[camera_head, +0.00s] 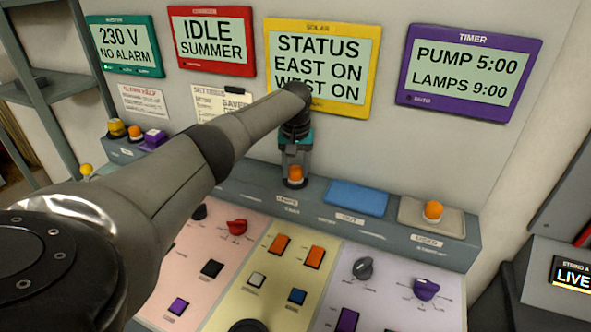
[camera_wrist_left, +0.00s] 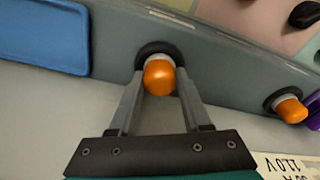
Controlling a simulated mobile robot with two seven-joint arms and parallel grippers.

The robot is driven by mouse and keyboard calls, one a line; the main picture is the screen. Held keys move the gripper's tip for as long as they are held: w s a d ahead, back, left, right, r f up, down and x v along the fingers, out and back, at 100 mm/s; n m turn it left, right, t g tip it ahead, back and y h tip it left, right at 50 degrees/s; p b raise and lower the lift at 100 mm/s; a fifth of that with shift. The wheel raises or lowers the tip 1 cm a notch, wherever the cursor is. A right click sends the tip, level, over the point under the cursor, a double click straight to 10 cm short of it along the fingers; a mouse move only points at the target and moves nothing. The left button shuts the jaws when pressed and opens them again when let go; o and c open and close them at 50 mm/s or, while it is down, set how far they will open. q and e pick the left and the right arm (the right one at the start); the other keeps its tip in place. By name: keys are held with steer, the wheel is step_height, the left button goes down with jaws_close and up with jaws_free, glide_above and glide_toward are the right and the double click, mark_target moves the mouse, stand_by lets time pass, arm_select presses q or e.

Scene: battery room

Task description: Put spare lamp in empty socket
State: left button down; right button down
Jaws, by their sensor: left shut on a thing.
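My left gripper (camera_head: 295,168) points down at the grey ledge of the console and is shut on an orange lamp (camera_head: 295,173). In the left wrist view the lamp (camera_wrist_left: 159,78) has a pale collar and sits between the two fingertips (camera_wrist_left: 160,88). A dark round socket ring (camera_wrist_left: 155,49) shows right behind the lamp; I cannot tell whether the lamp is fully seated in it. Another orange lamp (camera_head: 433,210) stands on a beige tray (camera_head: 415,222) whose label reads like "USED". My right gripper is not in view.
An empty blue tray (camera_head: 358,197) lies to the right of the gripper. A yellow lamp (camera_head: 116,127), an orange lamp (camera_head: 135,131) and a purple block (camera_head: 153,138) are at the ledge's left. Knobs and switches cover the sloped panel (camera_head: 275,265). Wall displays (camera_head: 322,65) stand behind.

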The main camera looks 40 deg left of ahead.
mark_target(295, 179)
arm_select(q)
steer(key=shift+c, duration=1.8)
jaws_free()
steer(key=shift+f, duration=0.1)
steer(key=shift+s+a, duration=0.15)
steer(key=shift+d+r, duration=0.2)
steer(key=shift+r, duration=0.35)
step_height(295, 179, up, 11)
steer(key=s+d+p, duration=0.1)
